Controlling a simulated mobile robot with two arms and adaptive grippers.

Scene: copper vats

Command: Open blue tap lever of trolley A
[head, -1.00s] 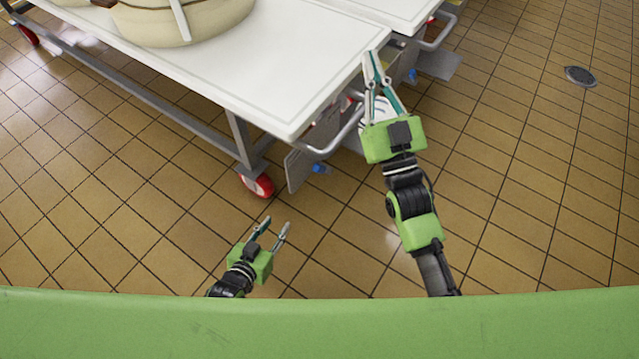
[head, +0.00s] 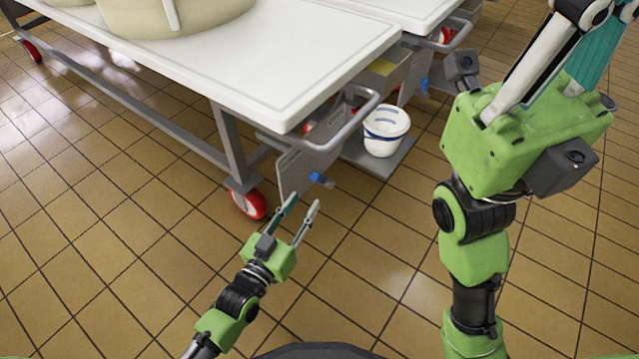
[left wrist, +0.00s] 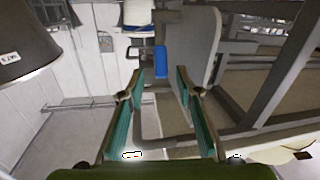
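A blue tap lever (head: 321,180) sits low at the near end of the closest white-topped trolley (head: 250,75), beside a grey plate. No letter is readable on this trolley in the head view. My left gripper (head: 304,201) is open and empty just below and in front of the lever, apart from it. In the left wrist view the blue lever (left wrist: 161,60) shows beyond and between the open fingertips. My right gripper (head: 585,30) is large at the upper right, away from the lever. Its fingertips are out of frame.
A red wheel (head: 249,203) is left of my left gripper. A second blue lever (head: 424,86) is on the trolley behind. Tiled floor in front is clear.

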